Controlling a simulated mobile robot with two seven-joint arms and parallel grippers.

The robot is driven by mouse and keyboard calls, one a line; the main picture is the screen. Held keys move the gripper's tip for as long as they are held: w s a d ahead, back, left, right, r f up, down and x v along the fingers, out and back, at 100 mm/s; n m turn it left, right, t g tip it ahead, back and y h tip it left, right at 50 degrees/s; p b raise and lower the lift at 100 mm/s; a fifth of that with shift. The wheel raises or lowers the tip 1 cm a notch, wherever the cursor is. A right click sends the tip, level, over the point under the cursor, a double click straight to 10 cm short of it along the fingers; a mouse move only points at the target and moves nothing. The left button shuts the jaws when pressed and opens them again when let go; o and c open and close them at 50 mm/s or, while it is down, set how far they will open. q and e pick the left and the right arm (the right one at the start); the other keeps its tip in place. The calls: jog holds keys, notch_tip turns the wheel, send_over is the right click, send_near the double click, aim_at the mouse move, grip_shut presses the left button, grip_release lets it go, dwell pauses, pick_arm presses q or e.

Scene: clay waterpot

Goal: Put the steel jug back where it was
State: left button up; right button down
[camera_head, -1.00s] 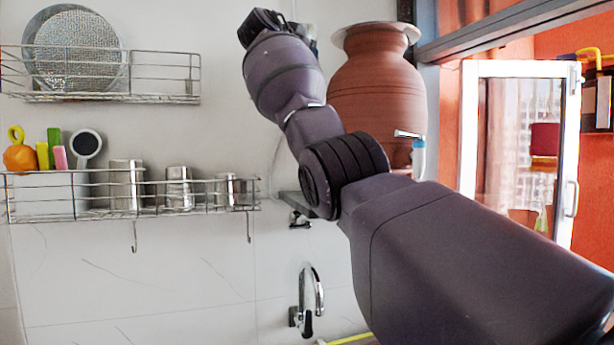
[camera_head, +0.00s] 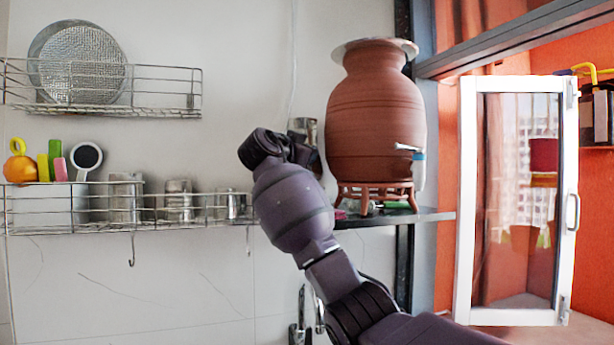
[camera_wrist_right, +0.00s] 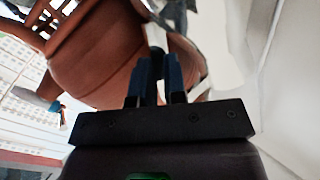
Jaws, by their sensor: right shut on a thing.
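My right gripper (camera_head: 285,145) is just left of the clay waterpot (camera_head: 375,120), about level with its lower half. A small shiny metal vessel, which looks like the steel jug (camera_head: 303,130), shows at its far side, partly hidden by the gripper. In the right wrist view the two dark fingers (camera_wrist_right: 156,78) are close together, shut on a narrow pale part of the jug (camera_wrist_right: 155,36). Most of the jug is hard to make out there. The pot (camera_wrist_right: 100,55) fills the space behind the fingers. My left gripper is not in view.
The pot stands on a brown stand (camera_head: 375,193) on a dark shelf (camera_head: 420,216). A lower wire rack (camera_head: 130,222) with steel cups is to the left; an upper rack (camera_head: 160,90) holds round plates. A glass-paned door (camera_head: 465,200) is at right. Bare wall lies between.

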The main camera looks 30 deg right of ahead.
jog(key=shift+f, duration=2.55)
jog(key=shift+f, duration=0.15)
jog(key=c, duration=1.2)
grip_release()
